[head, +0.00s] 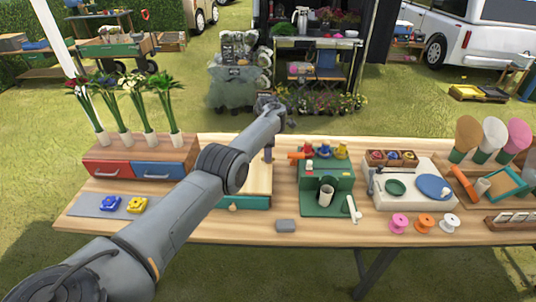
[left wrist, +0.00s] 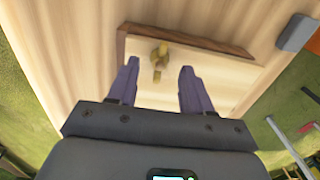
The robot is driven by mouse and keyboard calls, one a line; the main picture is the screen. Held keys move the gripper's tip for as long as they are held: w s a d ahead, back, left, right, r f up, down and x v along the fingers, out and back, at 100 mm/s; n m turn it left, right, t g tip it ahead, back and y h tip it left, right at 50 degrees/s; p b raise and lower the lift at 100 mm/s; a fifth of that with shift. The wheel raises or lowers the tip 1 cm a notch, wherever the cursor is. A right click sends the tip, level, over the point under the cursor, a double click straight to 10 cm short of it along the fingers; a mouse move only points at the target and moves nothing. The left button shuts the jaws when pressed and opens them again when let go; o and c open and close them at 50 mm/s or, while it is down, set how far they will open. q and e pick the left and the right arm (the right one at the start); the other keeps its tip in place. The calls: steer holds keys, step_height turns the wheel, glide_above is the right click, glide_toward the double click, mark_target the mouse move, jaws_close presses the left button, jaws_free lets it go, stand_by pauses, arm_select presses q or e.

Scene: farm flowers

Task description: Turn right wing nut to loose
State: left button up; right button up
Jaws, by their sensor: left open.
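In the left wrist view, a brass wing nut (left wrist: 158,56) stands near the dark edge of a pale wooden board (left wrist: 205,75). My left gripper (left wrist: 158,75) is open, with one dark finger on each side of the wing nut. The fingers look apart from it; whether either touches it I cannot tell. In the head view, my left gripper (head: 268,152) points down at the back of the pale board (head: 258,180). The wing nut under it is hidden there by my arm. My right gripper is not in view.
A green stand (head: 322,180) with a cup is close to the right of the board. A drawer box (head: 110,169) with flowers is at the left. Bare table (head: 270,236) lies in front.

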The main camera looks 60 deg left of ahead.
arm_select(q)
step_height(320, 180, up, 9)
steer(key=p, duration=0.2)
steer(key=shift+f, duration=0.15)
stand_by(0.4)
